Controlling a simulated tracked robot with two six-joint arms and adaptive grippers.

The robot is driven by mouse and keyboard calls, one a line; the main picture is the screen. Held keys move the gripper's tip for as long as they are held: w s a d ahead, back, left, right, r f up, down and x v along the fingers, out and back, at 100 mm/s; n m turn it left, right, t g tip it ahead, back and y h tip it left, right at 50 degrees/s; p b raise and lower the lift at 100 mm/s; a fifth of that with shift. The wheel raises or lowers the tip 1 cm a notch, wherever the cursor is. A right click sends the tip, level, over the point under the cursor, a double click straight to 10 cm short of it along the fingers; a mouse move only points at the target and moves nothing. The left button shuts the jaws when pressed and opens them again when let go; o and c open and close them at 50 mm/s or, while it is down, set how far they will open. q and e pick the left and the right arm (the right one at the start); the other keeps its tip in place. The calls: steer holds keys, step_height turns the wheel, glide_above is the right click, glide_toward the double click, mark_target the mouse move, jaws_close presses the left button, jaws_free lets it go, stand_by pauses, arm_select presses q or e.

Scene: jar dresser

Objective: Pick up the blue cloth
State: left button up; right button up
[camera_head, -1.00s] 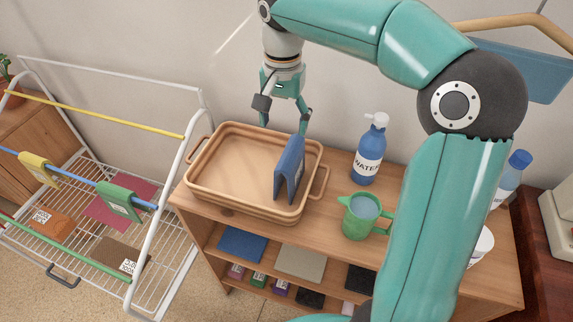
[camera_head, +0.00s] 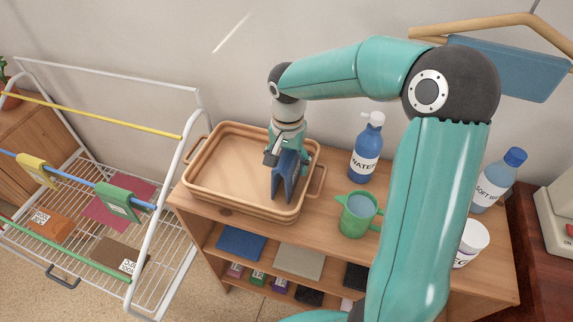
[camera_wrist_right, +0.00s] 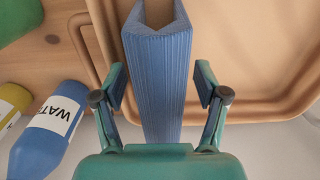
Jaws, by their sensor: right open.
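A blue folded cloth (camera_head: 284,180) stands like a tent in the right part of the tan tray (camera_head: 225,188). My right gripper (camera_head: 284,155) is above and around its top, pointing down. In the right wrist view the ribbed cloth (camera_wrist_right: 160,75) runs between the two open fingers of my right gripper (camera_wrist_right: 160,85), with a gap on each side. My left gripper is not in view.
A blue water bottle (camera_head: 366,148) and a green jug (camera_head: 357,214) stand right of the tray on the wooden dresser (camera_head: 335,245). Another blue folded cloth (camera_head: 240,243) lies on the shelf below. A white drying rack (camera_head: 165,190) stands left. A blue cloth hangs (camera_head: 505,68) at upper right.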

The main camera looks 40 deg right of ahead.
steer(key=shift+f, duration=0.1)
steer(key=shift+c, duration=0.3)
steer(key=c, duration=1.2)
step_height(320, 180, up, 20)
steer(key=shift+r, duration=0.1)
steer(key=o, duration=0.6)
steer(key=c, duration=0.3)
